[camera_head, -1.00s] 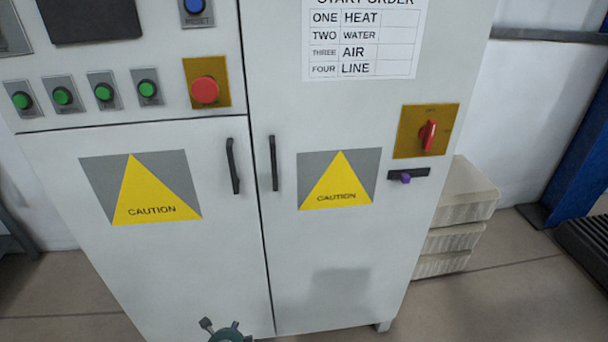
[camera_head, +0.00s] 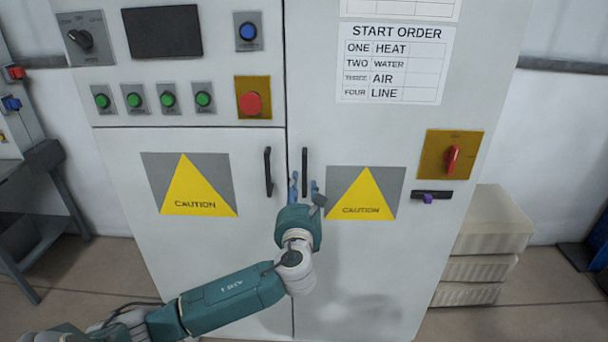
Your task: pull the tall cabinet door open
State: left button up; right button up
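The tall cabinet door (camera_head: 420,240) is the light grey right-hand door and looks closed. Its black vertical handle (camera_head: 305,164) is near its left edge. My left gripper (camera_head: 304,185) is in front of the lower part of this handle. Its two bluish fingers show apart, one on each side of the handle in the picture. I cannot tell whether they touch it. The gripper body hides what is just below the handle. My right gripper is not in view.
The shorter left door (camera_head: 140,270) has its own black handle (camera_head: 268,171) close by. Above it are green buttons (camera_head: 168,99) and a red button (camera_head: 251,103). A red switch (camera_head: 452,159) is on the tall door. Stacked pale blocks (camera_head: 490,225) stand right of the cabinet.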

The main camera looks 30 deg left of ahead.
aim_at(303, 177)
pick_arm(q)
jog(key=x, duration=0.4)
jog(key=shift+w+r+p, duration=0.15)
jog(key=shift+p, duration=0.25)
jog(key=shift+x, duration=0.75)
grip_shut()
